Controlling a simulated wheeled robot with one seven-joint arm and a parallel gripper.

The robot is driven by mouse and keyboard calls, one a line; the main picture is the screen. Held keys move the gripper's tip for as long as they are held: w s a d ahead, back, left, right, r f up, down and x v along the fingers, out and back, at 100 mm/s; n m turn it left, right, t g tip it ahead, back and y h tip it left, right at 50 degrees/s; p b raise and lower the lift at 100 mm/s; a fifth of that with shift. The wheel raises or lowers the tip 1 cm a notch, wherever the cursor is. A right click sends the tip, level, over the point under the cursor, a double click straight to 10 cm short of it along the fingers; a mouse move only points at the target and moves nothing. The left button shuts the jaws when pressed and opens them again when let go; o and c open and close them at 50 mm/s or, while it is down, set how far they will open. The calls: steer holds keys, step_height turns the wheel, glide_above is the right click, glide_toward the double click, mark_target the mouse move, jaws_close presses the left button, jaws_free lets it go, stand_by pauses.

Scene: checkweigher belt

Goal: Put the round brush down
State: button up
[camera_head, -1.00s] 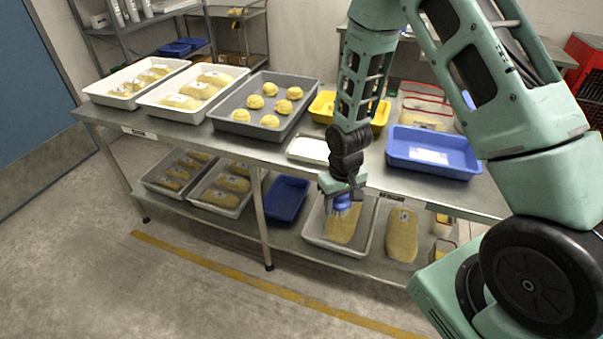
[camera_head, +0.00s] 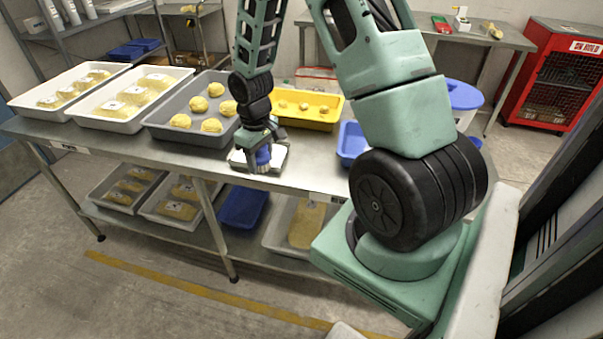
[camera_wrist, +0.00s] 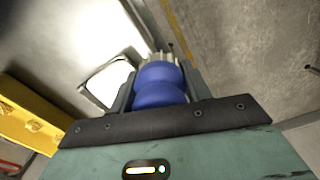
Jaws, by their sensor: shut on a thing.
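The round brush shows in the wrist view as a blue knob-shaped handle (camera_wrist: 160,85) with pale bristles beyond it. My gripper (camera_wrist: 165,90) is shut on the blue handle, one finger on each side. In the head view my gripper (camera_head: 262,158) points down near the front edge of the steel table (camera_head: 310,172), in front of a white tray or board (camera_head: 277,158). The blue handle (camera_head: 263,155) shows between the fingers there. I cannot tell the gap between the bristles and any surface.
A yellow tray (camera_head: 333,122) with dough pieces stands behind, and a grey tray (camera_head: 160,133) with dough balls stands to the left. A blue tray (camera_head: 349,140) is partly hidden behind my arm. A lower shelf holds more trays, including a blue one (camera_head: 243,208).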

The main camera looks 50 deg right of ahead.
step_height(320, 180, up, 4)
steer(key=n+b, duration=0.1)
steer(key=b, duration=0.2)
glide_above(300, 170)
step_height(300, 170, down, 10)
steer(key=shift+d, duration=0.1)
steer(key=shift+f, duration=0.1)
steer(key=o, duration=0.5)
steer(key=shift+f, duration=0.1)
steer(key=o, duration=0.5)
steer(key=shift+c, duration=0.2)
